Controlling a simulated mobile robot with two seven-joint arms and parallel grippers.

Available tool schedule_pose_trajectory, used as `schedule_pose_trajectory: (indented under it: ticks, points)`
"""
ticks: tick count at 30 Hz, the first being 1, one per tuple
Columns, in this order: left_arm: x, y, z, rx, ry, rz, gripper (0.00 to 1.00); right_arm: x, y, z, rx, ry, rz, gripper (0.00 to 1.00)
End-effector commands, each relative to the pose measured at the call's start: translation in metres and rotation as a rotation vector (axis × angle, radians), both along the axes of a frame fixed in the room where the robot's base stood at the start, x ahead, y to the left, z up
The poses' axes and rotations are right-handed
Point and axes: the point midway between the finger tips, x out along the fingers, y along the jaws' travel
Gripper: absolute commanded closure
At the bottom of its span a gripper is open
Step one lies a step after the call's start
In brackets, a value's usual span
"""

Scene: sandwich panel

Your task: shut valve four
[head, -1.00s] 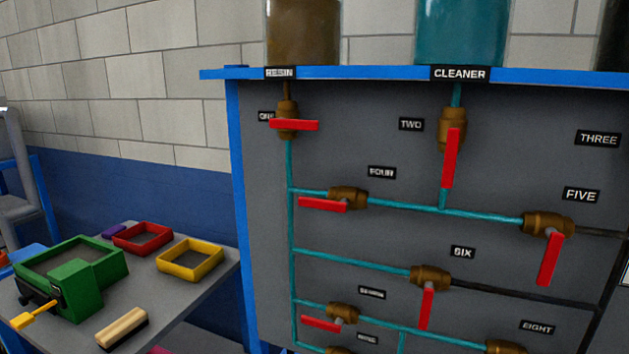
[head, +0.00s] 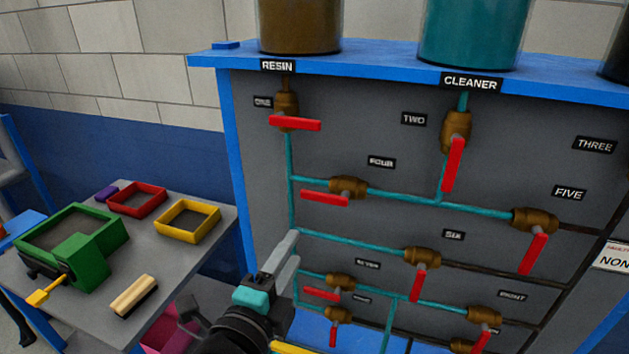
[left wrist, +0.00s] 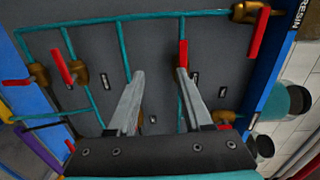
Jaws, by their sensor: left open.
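Valve four (head: 348,187) is a brass valve on a teal pipe, under the FOUR label (head: 381,162). Its red handle (head: 325,200) points left, roughly along the pipe. My left gripper (head: 292,248) is open and empty, below and left of valve four in the head view, apart from the handle. In the left wrist view, turned sideways, the open fingers (left wrist: 160,74) point at the panel. The red handle of valve four (left wrist: 183,52) shows just beyond the right fingertip, which partly hides the valve body. My right gripper is not in view.
Valve one (head: 287,103) is above, valve six (head: 422,258) lower right, and valve seven (head: 340,283) below near my gripper. The panel's blue left post (head: 232,170) stands close. A table (head: 190,255) with trays and a brush (head: 134,296) is at left.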

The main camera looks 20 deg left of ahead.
Motion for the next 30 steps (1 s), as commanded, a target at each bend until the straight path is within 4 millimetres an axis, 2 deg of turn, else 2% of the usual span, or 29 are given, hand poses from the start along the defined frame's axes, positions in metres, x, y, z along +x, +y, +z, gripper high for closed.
schedule_pose_trajectory:
  ticks: [1, 3, 6, 14, 26, 30]
  points:
    - [-0.003, -0.001, 0.017, 0.012, -0.024, -0.003, 0.50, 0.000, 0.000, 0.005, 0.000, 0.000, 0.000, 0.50]
    - [-0.006, -0.001, 0.030, 0.026, -0.048, -0.003, 0.50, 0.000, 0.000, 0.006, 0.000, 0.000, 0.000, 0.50]
    - [-0.007, -0.001, 0.037, 0.033, -0.063, -0.003, 0.50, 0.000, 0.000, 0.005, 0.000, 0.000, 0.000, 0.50]
    - [0.008, -0.001, 0.034, 0.031, -0.069, -0.002, 0.50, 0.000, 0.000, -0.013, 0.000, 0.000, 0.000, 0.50]
    - [0.043, -0.003, 0.034, 0.032, -0.066, -0.003, 0.50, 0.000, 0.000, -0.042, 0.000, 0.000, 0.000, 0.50]
    - [0.067, -0.003, 0.037, 0.033, -0.061, -0.001, 0.50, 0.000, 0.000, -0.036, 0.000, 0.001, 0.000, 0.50]
